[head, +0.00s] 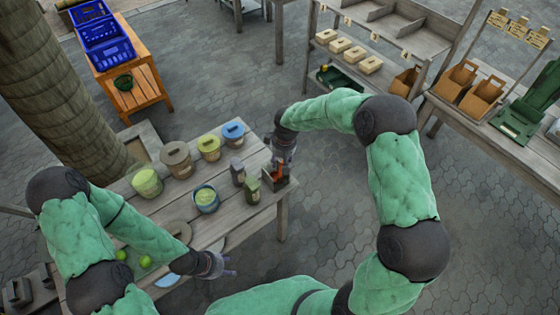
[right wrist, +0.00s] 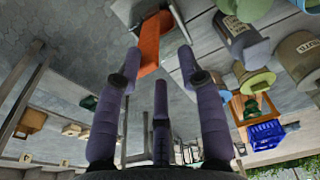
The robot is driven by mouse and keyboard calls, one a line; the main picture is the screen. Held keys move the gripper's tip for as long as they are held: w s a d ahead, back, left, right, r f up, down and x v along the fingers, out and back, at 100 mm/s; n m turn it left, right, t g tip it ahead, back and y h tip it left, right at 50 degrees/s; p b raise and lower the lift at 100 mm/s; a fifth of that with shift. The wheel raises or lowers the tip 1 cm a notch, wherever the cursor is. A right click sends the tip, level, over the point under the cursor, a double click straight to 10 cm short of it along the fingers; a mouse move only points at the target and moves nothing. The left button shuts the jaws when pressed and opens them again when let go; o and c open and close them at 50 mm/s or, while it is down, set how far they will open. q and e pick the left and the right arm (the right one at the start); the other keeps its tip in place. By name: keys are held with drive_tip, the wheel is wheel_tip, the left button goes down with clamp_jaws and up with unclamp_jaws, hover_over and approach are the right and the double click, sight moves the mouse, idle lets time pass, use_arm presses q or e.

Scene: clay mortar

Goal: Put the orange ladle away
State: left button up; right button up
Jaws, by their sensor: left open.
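The orange ladle (head: 279,170) is at the right end of the wooden table, at a small dark open box (head: 272,185). In the right wrist view the ladle (right wrist: 150,45) shows as an orange strip just ahead of my fingertips, nearer the left finger. My right gripper (head: 283,158) is above the box, beside the ladle. In the right wrist view its fingers (right wrist: 160,65) are spread, with no clear grip on the ladle. How far the ladle sits inside the box is hidden. My left gripper (head: 230,265) is open and empty by the table's front edge.
On the table (head: 232,222) stand lidded pots, including a blue-lidded one (head: 233,132), a green-filled bucket (head: 206,198) and two dark containers (head: 252,188) left of the box. Green fruits (head: 145,261) lie near my left arm. Paved floor is clear right of the table.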

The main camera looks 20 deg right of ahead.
wheel_tip(320, 180, up, 10)
drive_tip(key=s, duration=0.1)
drive_tip(key=s+a+f+m+y+b, duration=0.15)
drive_tip(key=s+f, duration=0.25)
drive_tip(key=f, duration=0.4)
drive_tip(key=s+a+f+g+b, duration=0.1)
drive_tip(key=s+a+f+b, duration=0.15)
drive_tip(key=f, duration=0.55)
drive_tip(key=s+a+f+m+y+b, duration=0.1)
drive_tip(key=s+a+f, duration=0.1)
drive_tip(key=s+f, duration=0.35)
drive_tip(key=s+a+f+m+b, duration=0.2)
drive_tip(key=s+f+m+b, duration=0.2)
drive_tip(key=s+f, duration=0.9)
drive_tip(key=shift+s+f+y, duration=0.35)
drive_tip(key=shift+f+y, duration=0.1)
drive_tip(key=shift+f, duration=0.15)
